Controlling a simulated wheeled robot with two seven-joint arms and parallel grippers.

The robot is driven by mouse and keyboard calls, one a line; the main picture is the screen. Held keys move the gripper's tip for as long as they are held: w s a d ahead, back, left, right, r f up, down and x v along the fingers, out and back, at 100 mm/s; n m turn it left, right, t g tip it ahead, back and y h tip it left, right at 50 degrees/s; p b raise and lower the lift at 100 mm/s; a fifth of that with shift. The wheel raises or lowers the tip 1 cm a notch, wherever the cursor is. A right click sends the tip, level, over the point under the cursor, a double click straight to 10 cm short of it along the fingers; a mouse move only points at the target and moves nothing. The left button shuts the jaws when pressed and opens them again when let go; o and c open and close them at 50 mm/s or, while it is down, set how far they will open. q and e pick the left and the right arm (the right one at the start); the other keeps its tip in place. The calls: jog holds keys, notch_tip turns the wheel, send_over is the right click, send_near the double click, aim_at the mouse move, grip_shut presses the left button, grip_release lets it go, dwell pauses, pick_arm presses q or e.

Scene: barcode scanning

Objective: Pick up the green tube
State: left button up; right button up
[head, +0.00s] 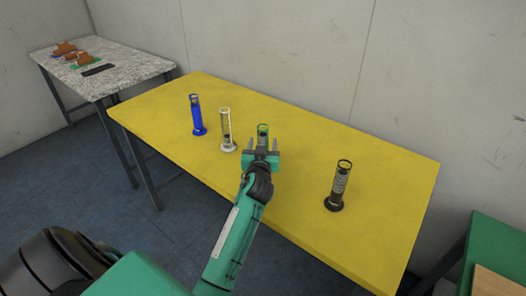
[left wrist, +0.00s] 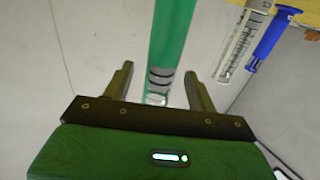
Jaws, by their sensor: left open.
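The green tube (head: 263,129) stands upright on the yellow table, and my left gripper hides its lower part in the head view. My left gripper (head: 262,143) is open just in front of it, one finger showing to each side. In the left wrist view the green tube (left wrist: 172,35) runs down from the top edge into the space between the two open fingers (left wrist: 158,78). A gap shows between the tube and each finger. My right gripper is not in view.
A clear white-based tube (head: 226,131) and a blue tube (head: 197,115) stand left of the green tube. A black tube (head: 339,186) stands to the right. The yellow table (head: 400,180) has free room around them. A speckled side table (head: 125,66) holds small items.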

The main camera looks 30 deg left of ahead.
pick_arm(q)
jog(key=shift+x, duration=1.4)
grip_shut()
